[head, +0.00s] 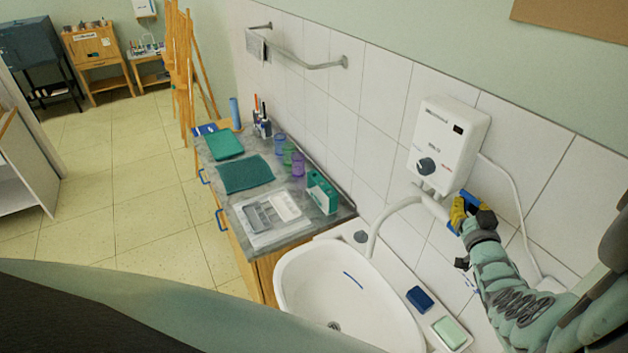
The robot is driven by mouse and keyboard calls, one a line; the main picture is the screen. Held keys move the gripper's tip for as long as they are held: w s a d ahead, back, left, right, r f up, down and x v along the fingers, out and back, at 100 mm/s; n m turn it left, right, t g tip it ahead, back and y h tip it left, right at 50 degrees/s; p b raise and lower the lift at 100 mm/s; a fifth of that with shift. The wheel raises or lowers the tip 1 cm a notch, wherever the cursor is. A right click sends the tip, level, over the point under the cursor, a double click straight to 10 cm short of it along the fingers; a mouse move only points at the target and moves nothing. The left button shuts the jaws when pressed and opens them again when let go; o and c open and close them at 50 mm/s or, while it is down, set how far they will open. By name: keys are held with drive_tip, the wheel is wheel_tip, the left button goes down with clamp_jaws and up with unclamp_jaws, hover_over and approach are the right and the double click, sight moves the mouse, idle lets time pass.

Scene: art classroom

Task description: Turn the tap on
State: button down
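A pale curved tap spout (397,204) runs from a pipe under the wall-mounted water heater (449,140) and bends down over the white sink (310,275). The heater has a dark round knob (426,166) on its front. My gripper (459,212), with yellow and blue parts at its end, is at the right end of the tap's pipe, just below the heater. I cannot tell whether it touches the tap or how far its fingers are apart. The gripper hides that end of the pipe, and no separate tap handle can be made out. No water shows at the spout.
A blue sponge (419,299) and a green soap bar (450,331) lie on the sink's right ledge. A grey counter (228,200) with cups, a green box (322,192) and trays adjoins the sink. A towel rail (310,64) is on the tiled wall. Floor is clear at left.

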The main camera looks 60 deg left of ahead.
idle(0.4)
drive_tip(key=shift+s+a+f+n+t+y+b, duration=0.15)
drive_tip(key=shift+s+f+n+t+y+b, duration=0.15)
drive_tip(key=shift+s+n+b, duration=0.35)
drive_tip(key=shift+s+f+n+y+b, duration=0.15)
drive_tip(key=shift+s+n+y+b, duration=0.2)
drive_tip(key=shift+n+b, duration=0.55)
drive_tip(key=shift+s+r+n+t+y+b, duration=0.25)
drive_tip(key=shift+t+y+b, duration=0.1)
drive_tip(key=shift+b, duration=0.25)
drive_tip(key=c, duration=1)
unclamp_jaws()
drive_tip(key=shift+w, duration=0.1)
